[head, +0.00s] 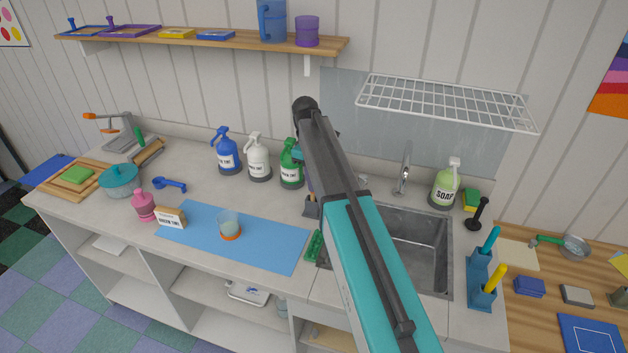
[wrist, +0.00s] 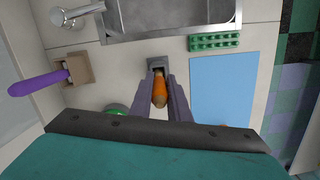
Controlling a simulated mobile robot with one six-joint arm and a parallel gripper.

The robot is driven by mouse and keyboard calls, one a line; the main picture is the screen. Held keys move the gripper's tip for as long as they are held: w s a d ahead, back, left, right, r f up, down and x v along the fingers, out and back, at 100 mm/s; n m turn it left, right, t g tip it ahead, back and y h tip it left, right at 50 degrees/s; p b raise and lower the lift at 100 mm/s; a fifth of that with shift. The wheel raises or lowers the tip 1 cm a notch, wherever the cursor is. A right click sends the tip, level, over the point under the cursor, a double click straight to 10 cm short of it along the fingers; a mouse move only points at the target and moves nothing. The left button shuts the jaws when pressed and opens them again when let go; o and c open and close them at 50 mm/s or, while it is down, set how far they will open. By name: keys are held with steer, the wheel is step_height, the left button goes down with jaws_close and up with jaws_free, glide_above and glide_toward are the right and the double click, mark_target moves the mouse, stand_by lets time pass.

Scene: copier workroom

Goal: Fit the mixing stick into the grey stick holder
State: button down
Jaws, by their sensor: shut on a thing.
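The mixing stick is orange and sits between the two grey-purple fingers of my gripper (wrist: 162,86) in the wrist view; its orange body (wrist: 159,97) points toward the camera. My gripper is shut on it. The grey stick holder (wrist: 156,62) stands just beyond the fingertips, with its dark opening at the stick's far end. I cannot tell whether that end is inside the opening or just above it. In the head view my arm covers the stick and most of the gripper; the grey holder (head: 311,208) shows partly beside the arm.
A blue mat (head: 265,240) with a cup (head: 229,224) lies left. A green tint bottle (head: 291,167) stands close behind. A brown holder (wrist: 80,69) carries a purple-handled item (wrist: 36,84).

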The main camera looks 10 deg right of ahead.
steer(key=shift+f, duration=0.6)
steer(key=c, duration=1.6)
jaws_free()
steer(key=r+b, duration=0.1)
steer(key=r, duration=0.3)
steer(key=r+b, duration=0.2)
steer(key=r, duration=0.2)
steer(key=w+a+r+b, duration=0.1)
steer(key=r, duration=0.3)
steer(key=shift+w+b, duration=0.1)
steer(key=shift+b, duration=0.25)
steer(key=shift+a+r, duration=0.1)
steer(key=shift+r, duration=0.75)
steer(key=shift+f, duration=0.1)
